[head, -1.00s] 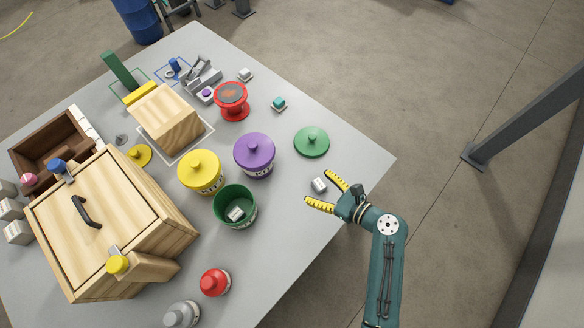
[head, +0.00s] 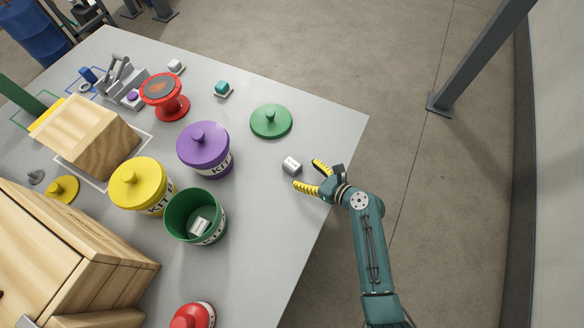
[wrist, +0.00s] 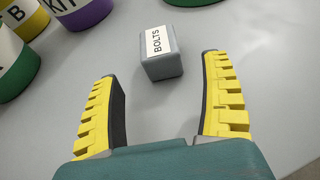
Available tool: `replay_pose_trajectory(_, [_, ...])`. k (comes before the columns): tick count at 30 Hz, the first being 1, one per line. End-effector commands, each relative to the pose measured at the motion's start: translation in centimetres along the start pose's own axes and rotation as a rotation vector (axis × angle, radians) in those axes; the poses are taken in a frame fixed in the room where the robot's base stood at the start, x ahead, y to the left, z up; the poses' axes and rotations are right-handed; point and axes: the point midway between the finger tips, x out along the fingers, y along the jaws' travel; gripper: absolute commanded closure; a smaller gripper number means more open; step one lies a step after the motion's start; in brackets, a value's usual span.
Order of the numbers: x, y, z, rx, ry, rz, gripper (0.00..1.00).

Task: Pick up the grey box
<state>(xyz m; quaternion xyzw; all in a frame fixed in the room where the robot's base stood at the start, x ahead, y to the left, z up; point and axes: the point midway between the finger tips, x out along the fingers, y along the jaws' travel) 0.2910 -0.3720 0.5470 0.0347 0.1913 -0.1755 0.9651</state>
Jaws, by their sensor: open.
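The grey box (head: 291,166) is small, with a white label on it, and sits on the grey table. In the wrist view the grey box (wrist: 167,59) shows its label reading BOLTS. My gripper (head: 308,176) is open, with yellow ridged fingers. In the wrist view my gripper (wrist: 160,95) has its two fingers spread wide, and the box lies just beyond the fingertips, roughly centred between them. Nothing is between the fingers. Another small grey labelled box (head: 200,225) lies inside the open green canister (head: 170,215).
A green lid (head: 271,122), a purple canister (head: 203,150) and a yellow canister (head: 140,187) stand to the left.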

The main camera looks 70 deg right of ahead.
Motion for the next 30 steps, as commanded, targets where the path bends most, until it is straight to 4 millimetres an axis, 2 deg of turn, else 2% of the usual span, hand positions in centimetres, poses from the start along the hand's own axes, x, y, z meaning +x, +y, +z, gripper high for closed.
replay_pose_trajectory(10, [5.1,-0.1,-0.4,-0.003,0.0,0.002,0.21])
replay_pose_trajectory(13, [5.7,-0.2,-0.1,-0.001,0.0,0.0,0.21])
replay_pose_trajectory(19, [5.6,-0.2,0.1,0.0,0.001,0.0,0.21])
replay_pose_trajectory(20, [5.6,-0.2,0.1,0.0,0.001,-0.001,0.24])
replay_pose_trajectory(30, [5.6,-0.2,0.1,0.0,0.001,0.0,0.9])
